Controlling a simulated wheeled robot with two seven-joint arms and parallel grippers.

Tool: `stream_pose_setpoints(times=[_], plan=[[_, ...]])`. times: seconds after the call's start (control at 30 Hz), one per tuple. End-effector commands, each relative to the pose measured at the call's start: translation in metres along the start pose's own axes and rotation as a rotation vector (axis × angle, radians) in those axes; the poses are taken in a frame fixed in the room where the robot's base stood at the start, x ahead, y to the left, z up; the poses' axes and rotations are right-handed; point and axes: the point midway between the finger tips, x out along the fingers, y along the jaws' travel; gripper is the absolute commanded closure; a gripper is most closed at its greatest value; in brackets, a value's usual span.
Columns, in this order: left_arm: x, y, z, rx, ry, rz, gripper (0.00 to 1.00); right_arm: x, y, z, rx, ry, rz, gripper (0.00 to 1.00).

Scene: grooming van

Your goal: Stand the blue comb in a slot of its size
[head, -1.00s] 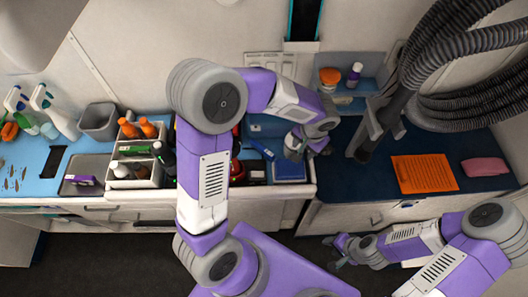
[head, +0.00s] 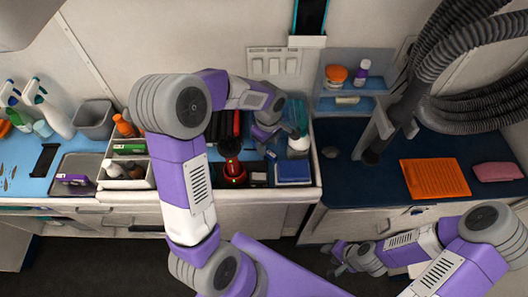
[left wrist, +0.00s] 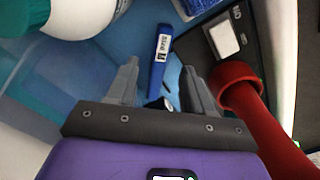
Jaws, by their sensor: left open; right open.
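The blue comb (left wrist: 161,58), with a white label ending in "M", lies on a light-blue surface in the left wrist view. In the head view it (head: 270,154) shows only as a small blue piece beside my left gripper (head: 266,143). That gripper is open and empty; in the left wrist view its fingertips (left wrist: 160,73) are on either side of the comb's near part, and I cannot tell their height above it. My right gripper (head: 340,262) is open and empty at the lower right, away from the counter. I cannot make out the comb slots for certain.
A red-based tool (head: 233,172) stands left of the comb. A white bottle with a teal top (head: 298,146) stands close on the right, and a blue box (head: 293,172) lies in front. An orange mat (head: 435,178) lies right.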

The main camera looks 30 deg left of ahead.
Motion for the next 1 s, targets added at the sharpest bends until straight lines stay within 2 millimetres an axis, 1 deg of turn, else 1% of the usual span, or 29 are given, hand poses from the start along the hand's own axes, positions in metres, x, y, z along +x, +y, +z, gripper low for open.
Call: stream_pose_setpoints(times=[0.03,0.1,0.23,0.57,1.0], plan=[[0.011,-0.001,-0.001,-0.001,-0.002,-0.005,0.49,0.004,0.002,0.0,0.0,0.0,0.0,0.57],[0.023,-0.001,-0.001,-0.001,-0.002,-0.005,0.49,0.008,0.003,0.0,0.0,0.0,0.0,0.57],[0.037,0.0,-0.002,0.0,-0.001,-0.003,0.49,0.011,0.004,-0.001,0.0,0.0,0.0,0.57],[0.037,0.0,-0.001,0.001,0.0,-0.001,0.49,0.01,0.004,0.0,0.0,0.0,0.0,0.57],[0.042,0.0,-0.001,0.003,0.0,-0.001,0.49,0.016,0.006,-0.001,0.0,0.0,0.0,0.57]])
